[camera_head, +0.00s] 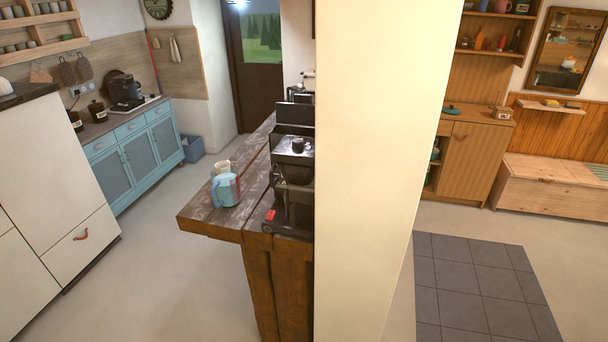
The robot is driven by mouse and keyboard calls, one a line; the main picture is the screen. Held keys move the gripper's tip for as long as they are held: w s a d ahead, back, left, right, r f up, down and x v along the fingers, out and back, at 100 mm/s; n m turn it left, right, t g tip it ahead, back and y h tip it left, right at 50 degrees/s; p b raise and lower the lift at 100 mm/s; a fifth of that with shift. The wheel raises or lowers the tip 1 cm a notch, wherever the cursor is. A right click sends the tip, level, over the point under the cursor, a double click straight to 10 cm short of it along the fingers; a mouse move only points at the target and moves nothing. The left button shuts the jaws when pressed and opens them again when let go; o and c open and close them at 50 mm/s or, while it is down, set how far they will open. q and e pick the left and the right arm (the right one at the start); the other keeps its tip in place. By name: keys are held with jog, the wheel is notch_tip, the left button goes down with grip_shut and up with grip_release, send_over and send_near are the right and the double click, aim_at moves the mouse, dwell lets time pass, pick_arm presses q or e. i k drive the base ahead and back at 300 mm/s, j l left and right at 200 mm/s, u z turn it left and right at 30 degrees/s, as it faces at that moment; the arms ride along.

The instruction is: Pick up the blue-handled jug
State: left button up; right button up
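A light blue jug (226,190) with a pale rim stands upright near the end of a dark wooden counter (200,215). Its handle is too small to make out clearly, so I cannot tell its colour for certain. A cream-coloured item shows at the jug's top or just behind it. Neither of my grippers shows in the head view.
A black coffee machine (292,160) stands right of the jug. A white wall (375,150) stands right of the counter. A blue cabinet (130,160) and white drawers (60,190) are at left. Open floor (150,260) lies before the counter.

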aim_at(225, 189)
jog(key=i+j+z, duration=0.1)
jog(key=z, duration=0.8)
jog(key=j+z, duration=0.25)
jog(key=j, duration=0.2)
jog(key=j+z, duration=0.2)
jog(key=j, duration=0.3)
jog(key=j+z, duration=0.25)
jog(key=j, duration=0.2)
jog(key=k+j+z, duration=0.25)
jog(key=j, duration=0.15)
jog(key=j+z, duration=0.2)
jog(key=j, duration=0.3)
